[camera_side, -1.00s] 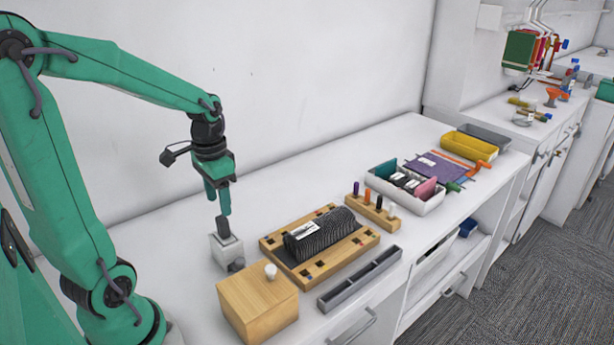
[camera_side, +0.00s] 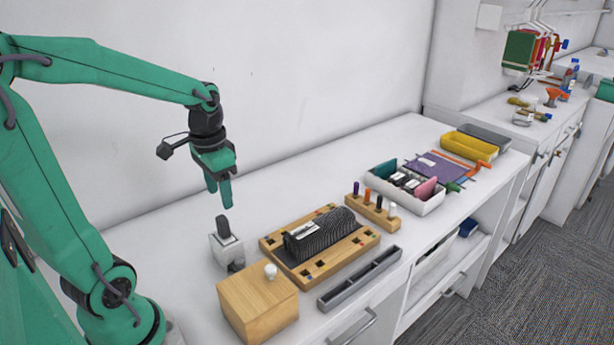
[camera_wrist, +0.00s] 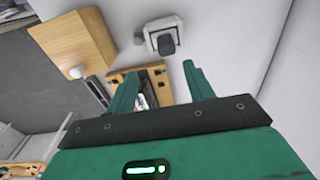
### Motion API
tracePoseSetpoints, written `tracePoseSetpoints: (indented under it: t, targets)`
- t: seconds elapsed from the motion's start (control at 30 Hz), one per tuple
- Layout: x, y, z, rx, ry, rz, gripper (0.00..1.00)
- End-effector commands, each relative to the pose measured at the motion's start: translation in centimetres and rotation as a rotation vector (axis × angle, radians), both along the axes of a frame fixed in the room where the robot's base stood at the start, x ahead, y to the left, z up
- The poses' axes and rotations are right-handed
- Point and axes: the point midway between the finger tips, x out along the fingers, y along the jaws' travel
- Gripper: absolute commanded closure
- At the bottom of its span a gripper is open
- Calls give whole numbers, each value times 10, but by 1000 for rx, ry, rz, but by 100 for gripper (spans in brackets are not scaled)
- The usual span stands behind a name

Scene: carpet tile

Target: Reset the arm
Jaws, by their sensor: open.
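My gripper (camera_side: 219,192) is open and empty. It hangs in the air above the white counter (camera_side: 310,165), a little above and behind a small white block holding a dark grey piece (camera_side: 223,228). In the wrist view my two green fingers (camera_wrist: 160,90) stand apart with nothing between them close up. The white block with the dark piece (camera_wrist: 163,38) shows beyond the fingertips, at the top middle of that view.
A wooden box with a white knob (camera_side: 258,302) and a wooden board carrying a dark ribbed roll (camera_side: 320,236) stand in front. A grey tray (camera_side: 360,278), a marker stand (camera_side: 371,212) and a white organiser (camera_side: 405,190) lie to the right. The counter's back strip is clear.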

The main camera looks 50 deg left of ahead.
Motion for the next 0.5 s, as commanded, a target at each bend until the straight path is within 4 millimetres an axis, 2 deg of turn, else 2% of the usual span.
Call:
tracePoseSetpoints:
  t: [0.27, 0.5]
  targets:
    - [-7, -40, 26, 33, -141, -8, 48]
    - [-20, -76, 45, 30, -285, -9, 48]
